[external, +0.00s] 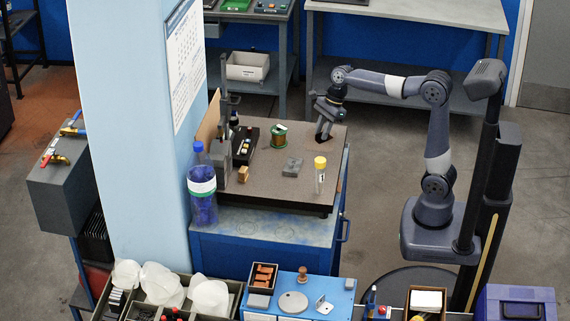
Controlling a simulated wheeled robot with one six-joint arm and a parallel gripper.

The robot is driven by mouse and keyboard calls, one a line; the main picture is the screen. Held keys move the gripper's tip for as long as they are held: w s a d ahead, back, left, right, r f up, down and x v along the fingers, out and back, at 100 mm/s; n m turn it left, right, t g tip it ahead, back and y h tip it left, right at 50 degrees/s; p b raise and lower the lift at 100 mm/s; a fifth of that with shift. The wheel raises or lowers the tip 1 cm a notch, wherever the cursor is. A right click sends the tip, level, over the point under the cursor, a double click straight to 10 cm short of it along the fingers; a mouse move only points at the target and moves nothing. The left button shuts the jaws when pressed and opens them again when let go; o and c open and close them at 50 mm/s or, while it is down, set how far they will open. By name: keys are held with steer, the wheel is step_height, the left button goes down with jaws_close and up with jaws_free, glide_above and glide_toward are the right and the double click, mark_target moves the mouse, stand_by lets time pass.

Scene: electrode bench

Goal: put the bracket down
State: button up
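My gripper (323,138) points down over the back right part of the brown bench top (255,196). It is small in this view, and I cannot tell whether its fingers are apart or closed on something. I cannot make out a bracket in it for certain. A flat grey block-like piece (292,167) lies on the bench top, in front and to the left of my gripper, apart from it. A small light angled metal piece (324,305) lies on the blue table at the front; I cannot tell whether either is the bracket.
A green spool (279,136), a clear vial with a yellow cap (320,174) and a dark button box (248,152) stand on the bench top. A tall blue bottle (202,187) and an upright stand (225,140) are at its left. Its front middle is clear.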

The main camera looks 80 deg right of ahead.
steer(key=shift+r, duration=0.15)
steer(key=p+v, duration=0.1)
steer(key=v, duration=1.1)
